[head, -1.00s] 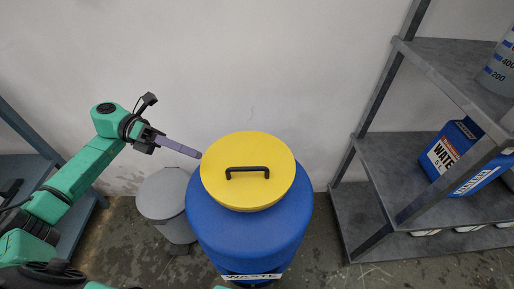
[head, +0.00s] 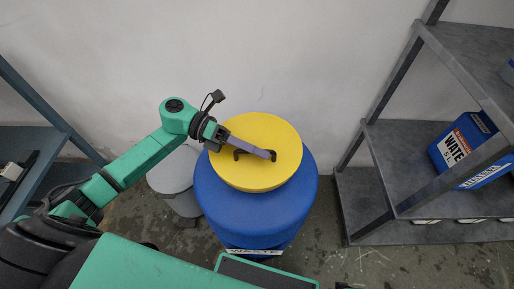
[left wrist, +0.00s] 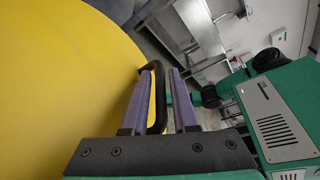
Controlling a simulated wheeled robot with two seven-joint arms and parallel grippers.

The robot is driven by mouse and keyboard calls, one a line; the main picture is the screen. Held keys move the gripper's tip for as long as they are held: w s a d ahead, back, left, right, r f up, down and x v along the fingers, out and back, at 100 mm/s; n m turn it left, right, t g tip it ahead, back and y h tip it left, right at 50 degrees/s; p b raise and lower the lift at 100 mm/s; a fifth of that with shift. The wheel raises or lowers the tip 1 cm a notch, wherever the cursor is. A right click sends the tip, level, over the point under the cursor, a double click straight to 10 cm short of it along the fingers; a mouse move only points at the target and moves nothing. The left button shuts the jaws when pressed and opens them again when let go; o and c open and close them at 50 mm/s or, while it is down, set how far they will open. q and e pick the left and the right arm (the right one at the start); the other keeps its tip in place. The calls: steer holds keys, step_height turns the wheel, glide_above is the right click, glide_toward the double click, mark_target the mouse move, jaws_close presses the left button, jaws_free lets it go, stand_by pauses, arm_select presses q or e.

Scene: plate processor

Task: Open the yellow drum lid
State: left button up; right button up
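The yellow lid (head: 270,130) sits flat on the blue drum (head: 255,218) in the head view. It fills the left side of the left wrist view (left wrist: 60,80). Its black handle (head: 239,154) is partly hidden behind my left gripper (head: 272,156), which reaches over the lid from the left. In the left wrist view the handle (left wrist: 158,95) runs between the two purple fingers of the left gripper (left wrist: 162,72). The fingers are apart, with a gap on the right side of the handle; whether the left finger touches it I cannot tell. My right gripper is not in view.
A grey bin (head: 172,172) stands left of the drum, under my left arm. A grey shelf (head: 400,145) with a blue and white container (head: 465,150) stands at the right. Another shelf (head: 40,145) is at the left. The wall is close behind the drum.

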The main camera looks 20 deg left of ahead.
arm_select(q)
jaws_close()
stand_by(1.4)
